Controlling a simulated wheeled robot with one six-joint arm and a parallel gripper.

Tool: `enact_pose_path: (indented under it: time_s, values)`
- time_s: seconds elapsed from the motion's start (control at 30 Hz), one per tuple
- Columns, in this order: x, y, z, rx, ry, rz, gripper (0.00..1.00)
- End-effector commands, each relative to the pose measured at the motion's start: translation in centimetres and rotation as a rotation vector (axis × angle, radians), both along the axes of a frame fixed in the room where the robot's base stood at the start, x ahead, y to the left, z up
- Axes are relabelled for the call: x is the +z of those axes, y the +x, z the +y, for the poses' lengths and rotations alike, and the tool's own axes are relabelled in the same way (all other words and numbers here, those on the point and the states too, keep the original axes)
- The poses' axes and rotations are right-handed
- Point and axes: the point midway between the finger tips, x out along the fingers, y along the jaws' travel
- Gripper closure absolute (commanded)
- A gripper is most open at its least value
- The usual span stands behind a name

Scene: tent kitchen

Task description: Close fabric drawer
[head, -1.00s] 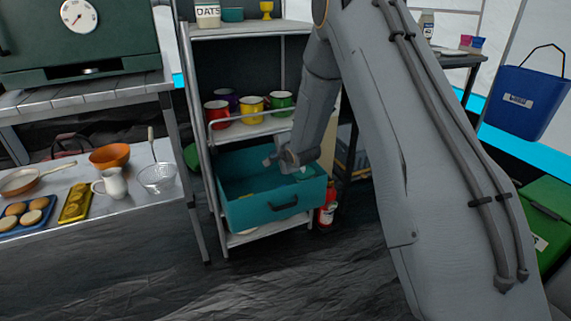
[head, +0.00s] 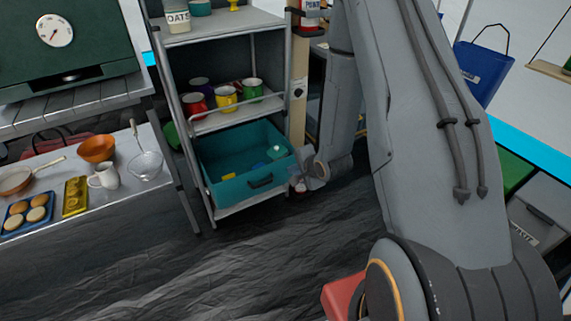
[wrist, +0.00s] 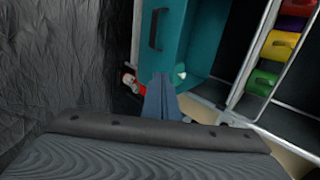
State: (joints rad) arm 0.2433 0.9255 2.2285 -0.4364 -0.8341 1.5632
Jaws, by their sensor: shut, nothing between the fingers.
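The teal fabric drawer (head: 225,186) sits low in the metal shelf unit and is pulled partly out, its inside visible from above. A dark handle (head: 261,182) is on its front. A yellow item (head: 228,177) and a pale item (head: 276,152) lie inside. My gripper (head: 300,184) is just right of the drawer's front corner, with its fingers shut and empty. In the wrist view, my shut fingers (wrist: 160,96) point toward the drawer's side near its front panel (wrist: 161,40). Whether they touch it I cannot tell.
Colored mugs (head: 227,98) stand on the shelf above the drawer. A metal table (head: 130,192) with food and bowls is at the left. The dark floor (head: 270,260) in front is clear.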

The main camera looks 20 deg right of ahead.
Motion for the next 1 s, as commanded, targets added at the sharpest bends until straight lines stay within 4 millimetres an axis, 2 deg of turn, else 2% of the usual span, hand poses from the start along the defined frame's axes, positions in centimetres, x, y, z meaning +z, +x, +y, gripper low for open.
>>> enact_pose_path:
  time_s: [0.5,0.7,1.0]
  values:
    - [-6.7,6.9,1.5,0.001,0.001,0.000,1.00]
    - [-6.4,9.6,1.9,0.000,0.000,-0.001,1.00]
    - [-6.3,10.7,2.2,0.000,0.000,0.000,1.00]
